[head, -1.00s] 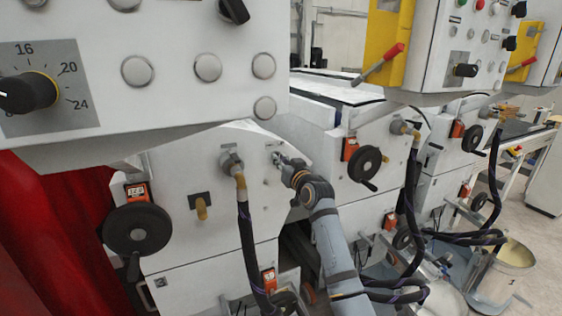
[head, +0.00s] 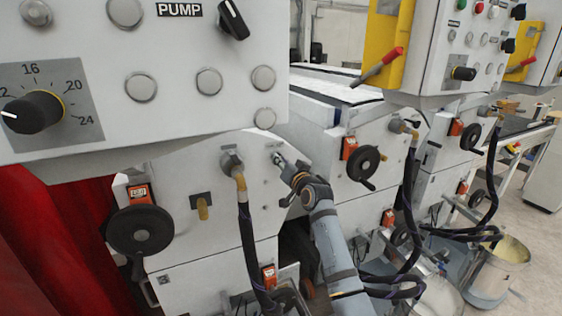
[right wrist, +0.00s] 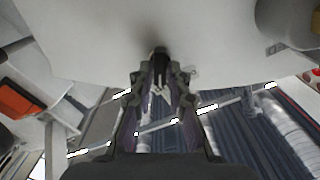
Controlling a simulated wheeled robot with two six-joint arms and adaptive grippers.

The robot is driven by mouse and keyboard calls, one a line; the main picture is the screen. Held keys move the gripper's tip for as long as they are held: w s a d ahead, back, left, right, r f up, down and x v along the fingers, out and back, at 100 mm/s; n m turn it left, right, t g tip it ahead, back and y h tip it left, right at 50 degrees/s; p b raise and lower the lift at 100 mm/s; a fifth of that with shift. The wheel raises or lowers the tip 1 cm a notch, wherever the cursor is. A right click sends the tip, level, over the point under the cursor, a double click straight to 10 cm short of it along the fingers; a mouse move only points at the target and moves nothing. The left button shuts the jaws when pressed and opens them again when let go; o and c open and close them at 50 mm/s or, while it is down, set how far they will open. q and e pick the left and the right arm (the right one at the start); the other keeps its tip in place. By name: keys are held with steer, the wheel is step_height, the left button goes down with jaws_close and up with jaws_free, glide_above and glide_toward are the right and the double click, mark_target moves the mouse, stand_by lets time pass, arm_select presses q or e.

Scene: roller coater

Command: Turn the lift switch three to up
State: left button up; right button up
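My right gripper (head: 279,157) is at the upper right of the white front of the nearest coater unit (head: 180,175), just right of the hose fitting. In the right wrist view its fingers (right wrist: 160,62) converge close together against the white surface. A small dark part (right wrist: 160,52) shows at the fingertips, and a small pale metal piece (right wrist: 162,92) shows between the fingers. I cannot tell whether the dark part is a switch or fingertip, or whether it is gripped. No switch label is readable there. My left gripper is not in view.
A control panel with a PUMP label (head: 180,10), a dial (head: 33,112) and several round buttons overhangs the near unit. A hose (head: 246,240) hangs left of my right arm. A black handwheel (head: 364,164) is to its right. Buckets (head: 498,268) stand on the floor at right.

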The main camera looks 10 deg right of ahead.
steer(key=o, duration=0.3)
steer(key=s, duration=0.4)
steer(key=s+d, duration=0.1)
steer(key=s, duration=0.3)
steer(key=s+d, duration=0.1)
steer(key=s, duration=0.2)
steer(key=shift+s+d, duration=0.15)
steer(key=shift+s, duration=0.25)
